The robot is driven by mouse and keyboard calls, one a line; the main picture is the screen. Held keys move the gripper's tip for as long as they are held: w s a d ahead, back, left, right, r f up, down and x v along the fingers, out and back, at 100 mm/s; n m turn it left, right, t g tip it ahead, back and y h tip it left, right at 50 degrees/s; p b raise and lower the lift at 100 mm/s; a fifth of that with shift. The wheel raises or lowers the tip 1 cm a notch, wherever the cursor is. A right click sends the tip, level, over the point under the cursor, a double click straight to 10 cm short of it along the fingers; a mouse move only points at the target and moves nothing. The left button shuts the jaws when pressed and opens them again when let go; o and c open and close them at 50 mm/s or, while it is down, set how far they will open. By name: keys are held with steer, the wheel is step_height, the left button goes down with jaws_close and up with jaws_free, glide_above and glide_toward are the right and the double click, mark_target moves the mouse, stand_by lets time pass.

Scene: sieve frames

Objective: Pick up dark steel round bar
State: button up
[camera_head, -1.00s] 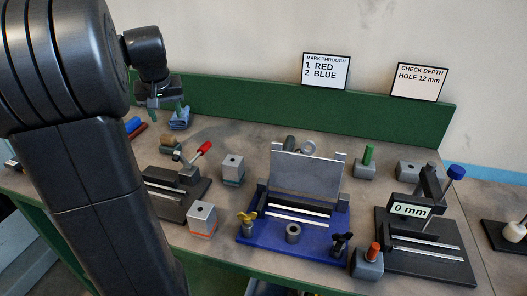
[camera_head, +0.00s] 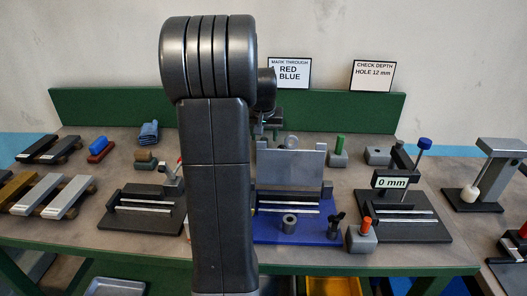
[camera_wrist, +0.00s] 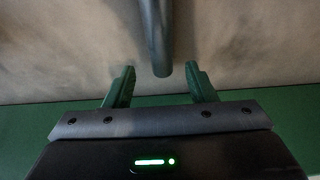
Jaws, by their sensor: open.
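In the wrist view, a dark grey round bar (camera_wrist: 158,40) comes in from the top edge, and its rounded end lies just ahead of the gap between my fingers. My gripper (camera_wrist: 160,77) is open, with a green finger on each side and clear space between each finger and the bar. The bar looks like the dark steel round bar; its far end is out of view.
A green back panel (camera_head: 130,108) stands behind the bench. A block with a green peg (camera_head: 340,146) and the depth gauge stand (camera_head: 402,226) are to the right.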

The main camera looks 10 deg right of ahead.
mark_target(264, 139)
steer(key=x, duration=0.3)
steer(key=shift+w, duration=0.15)
steer(key=shift+r, duration=0.1)
jaws_close()
steer(key=shift+r, duration=0.15)
